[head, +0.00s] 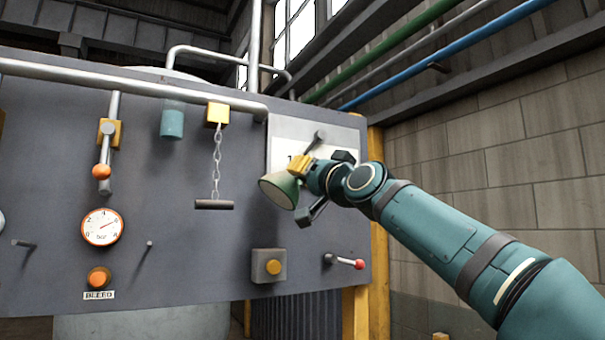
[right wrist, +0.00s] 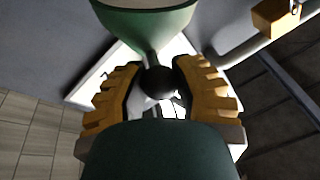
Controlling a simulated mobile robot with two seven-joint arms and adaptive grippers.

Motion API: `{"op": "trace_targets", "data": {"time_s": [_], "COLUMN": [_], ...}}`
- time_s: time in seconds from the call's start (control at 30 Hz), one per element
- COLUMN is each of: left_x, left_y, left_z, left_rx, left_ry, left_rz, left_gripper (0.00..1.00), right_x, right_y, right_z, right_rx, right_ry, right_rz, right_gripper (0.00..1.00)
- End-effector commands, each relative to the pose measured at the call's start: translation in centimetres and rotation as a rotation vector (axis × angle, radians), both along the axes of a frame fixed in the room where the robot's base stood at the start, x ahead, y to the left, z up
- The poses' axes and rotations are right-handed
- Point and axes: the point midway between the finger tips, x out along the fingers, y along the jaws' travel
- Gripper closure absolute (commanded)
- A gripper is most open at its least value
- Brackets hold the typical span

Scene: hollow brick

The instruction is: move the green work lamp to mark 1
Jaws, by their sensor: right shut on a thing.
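The green work lamp (head: 279,190) is at the front of my right gripper (head: 308,188), in front of the grey panel. Its cone-shaped shade opens toward the lower left in the head view. In the right wrist view the green shade (right wrist: 146,22) is at the top, and a dark ball joint (right wrist: 159,82) sits between the yellow finger pads of my right gripper (right wrist: 158,88), which is shut on the lamp. A white plate (head: 290,131) is behind the gripper, with a "1" partly showing; the gripper hides much of it. My left gripper is out of view.
The grey panel (head: 180,235) carries a gauge (head: 103,227), an orange-knobbed lever (head: 102,170), a hanging chain with a bar (head: 214,205), a yellow button box (head: 269,266) and a red-tipped lever (head: 346,261) below the gripper. A pipe (head: 130,80) runs along its top.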

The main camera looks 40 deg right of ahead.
Motion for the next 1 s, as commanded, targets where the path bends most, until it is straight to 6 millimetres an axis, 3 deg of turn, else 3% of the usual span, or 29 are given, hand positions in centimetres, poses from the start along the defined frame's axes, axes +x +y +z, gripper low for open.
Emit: {"op": "trace_targets", "data": {"time_s": [0.37,0.4,0.47,0.5,0.83,1.0], "left_x": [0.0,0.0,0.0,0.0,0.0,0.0], "left_y": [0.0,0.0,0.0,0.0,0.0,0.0], "left_z": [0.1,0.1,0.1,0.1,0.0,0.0], "left_rx": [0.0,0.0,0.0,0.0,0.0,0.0], "left_ry": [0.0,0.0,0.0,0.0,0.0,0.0], "left_rz": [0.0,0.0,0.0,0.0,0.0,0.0], "left_gripper": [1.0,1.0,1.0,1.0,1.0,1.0], "right_x": [-0.4,-0.4,-0.4,-0.3,-0.3,-1.8], "right_y": [0.0,0.0,0.0,0.0,0.0,0.3], "right_z": [0.6,0.6,0.6,0.6,0.3,-0.1], "right_rx": [0.003,0.003,0.003,0.003,0.003,0.003], "right_ry": [-0.016,-0.017,-0.015,-0.014,-0.008,-0.009], "right_rz": [-0.002,-0.001,-0.001,-0.001,0.0,0.001], "right_gripper": [1.0,0.64,0.43,0.37,0.37,0.37]}}
